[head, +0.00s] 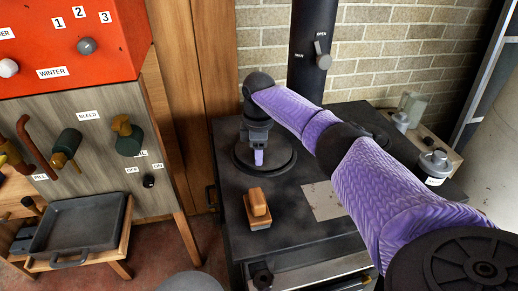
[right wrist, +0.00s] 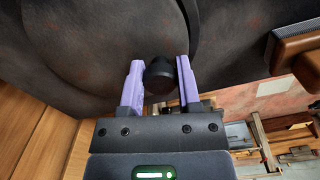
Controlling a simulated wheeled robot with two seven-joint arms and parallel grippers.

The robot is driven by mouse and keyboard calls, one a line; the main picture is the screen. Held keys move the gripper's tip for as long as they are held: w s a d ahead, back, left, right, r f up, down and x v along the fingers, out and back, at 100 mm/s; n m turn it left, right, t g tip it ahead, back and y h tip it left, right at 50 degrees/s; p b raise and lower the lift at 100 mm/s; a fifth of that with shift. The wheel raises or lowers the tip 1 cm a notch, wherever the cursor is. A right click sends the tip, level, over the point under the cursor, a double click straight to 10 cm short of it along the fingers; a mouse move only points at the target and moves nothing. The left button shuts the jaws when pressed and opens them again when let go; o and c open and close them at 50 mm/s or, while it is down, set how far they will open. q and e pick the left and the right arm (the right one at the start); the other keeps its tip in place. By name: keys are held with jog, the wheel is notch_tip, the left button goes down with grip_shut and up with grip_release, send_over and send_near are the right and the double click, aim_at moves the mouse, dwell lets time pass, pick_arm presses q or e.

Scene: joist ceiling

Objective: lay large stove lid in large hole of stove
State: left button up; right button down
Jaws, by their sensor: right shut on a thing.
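The stove (head: 225,180) is a dark, flat-topped block against the brick wall. The large stove lid (head: 284,161) is a dark round disc at the left part of the stove top. My right gripper (head: 258,158) is above the disc, pointing down, with its purple fingers at the knob. In the right wrist view, the fingers (right wrist: 159,82) are either side of the lid's black knob (right wrist: 159,72), and the gripper is shut on it. The lid's dark surface shows around them. I cannot tell whether the lid sits flush in the large hole. My left gripper is not in view.
A brush-like wooden block (head: 257,207) lies on the stove near its front. A black stovepipe (head: 308,60) rises behind the lid. Metal canisters (head: 434,163) stand on the right. A shallow dark tray (head: 82,222) is at the lower left, under a panel with knobs.

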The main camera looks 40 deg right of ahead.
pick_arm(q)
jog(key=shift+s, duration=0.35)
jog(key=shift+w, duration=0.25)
pick_arm(e)
jog(key=shift+f, duration=0.2)
jog(key=shift+c, duration=1.1)
grip_release()
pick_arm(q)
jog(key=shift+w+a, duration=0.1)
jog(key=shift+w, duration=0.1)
pick_arm(e)
jog(key=shift+f, duration=0.1)
